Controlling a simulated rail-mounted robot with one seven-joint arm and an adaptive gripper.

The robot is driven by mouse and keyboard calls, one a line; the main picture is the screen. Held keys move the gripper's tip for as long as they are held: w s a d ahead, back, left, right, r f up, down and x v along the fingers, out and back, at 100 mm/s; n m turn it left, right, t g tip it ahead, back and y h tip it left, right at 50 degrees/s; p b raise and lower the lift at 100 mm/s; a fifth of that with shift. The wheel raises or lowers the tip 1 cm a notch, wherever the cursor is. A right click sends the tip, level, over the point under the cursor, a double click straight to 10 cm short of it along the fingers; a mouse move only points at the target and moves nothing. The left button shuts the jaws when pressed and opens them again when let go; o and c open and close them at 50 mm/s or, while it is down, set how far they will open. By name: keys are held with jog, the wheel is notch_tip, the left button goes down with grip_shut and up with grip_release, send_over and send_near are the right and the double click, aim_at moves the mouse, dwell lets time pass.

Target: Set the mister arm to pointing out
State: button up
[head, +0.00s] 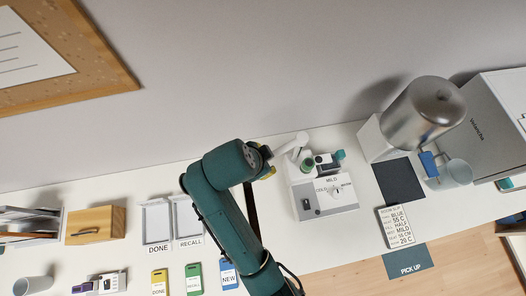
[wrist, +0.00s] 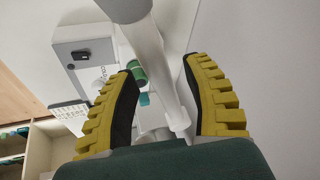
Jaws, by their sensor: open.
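The mister arm (head: 290,145) is a white tube on a white unit with a dial (head: 335,191) and a small dark switch. In the head view the tube slants down and left from its raised end toward my gripper (head: 268,161). In the wrist view the mister arm (wrist: 150,55) runs lengthwise between the two yellow fingers of my gripper (wrist: 164,68). The fingers are open, one on each side of it. I cannot tell whether either finger touches it. A green knob (wrist: 137,73) is close beside the left finger. My arm hides part of the table in the head view.
A metal cylinder (head: 423,112) and a grey box (head: 494,118) stand to the right. A lettered card (head: 396,226) lies in front. Trays (head: 157,222), coloured tags and a wooden box (head: 95,225) are on the left. The wall is close behind.

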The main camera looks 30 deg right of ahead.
grip_shut()
jog(key=shift+s, duration=0.15)
dwell(0.4)
